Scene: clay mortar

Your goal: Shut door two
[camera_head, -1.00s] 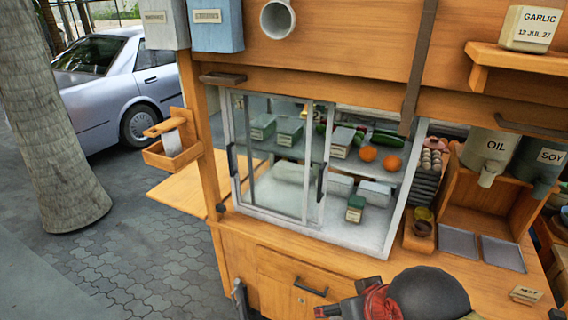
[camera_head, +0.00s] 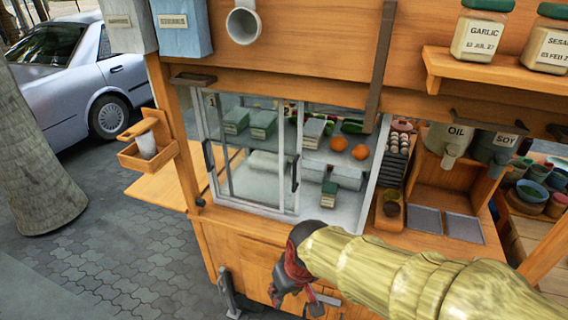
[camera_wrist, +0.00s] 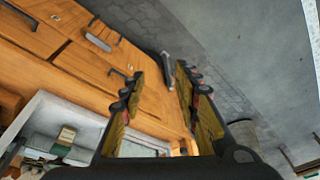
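A glass display case (camera_head: 328,219) with a white frame sits in the wooden stall. Its sliding glass doors (camera_head: 262,176), with dark vertical handles, overlap on the left. The right half of the front stands open. My gripper (camera_head: 290,280) is in front of the counter, below the case, apart from the doors. In the wrist view my gripper (camera_wrist: 160,105) is open with nothing between its fingers. The case's white frame (camera_wrist: 72,108) shows at lower left there.
Boxes, oranges (camera_head: 338,144) and green vegetables lie inside the case. Trays (camera_head: 463,227), an oil container (camera_head: 447,142) and cups stand to the right.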

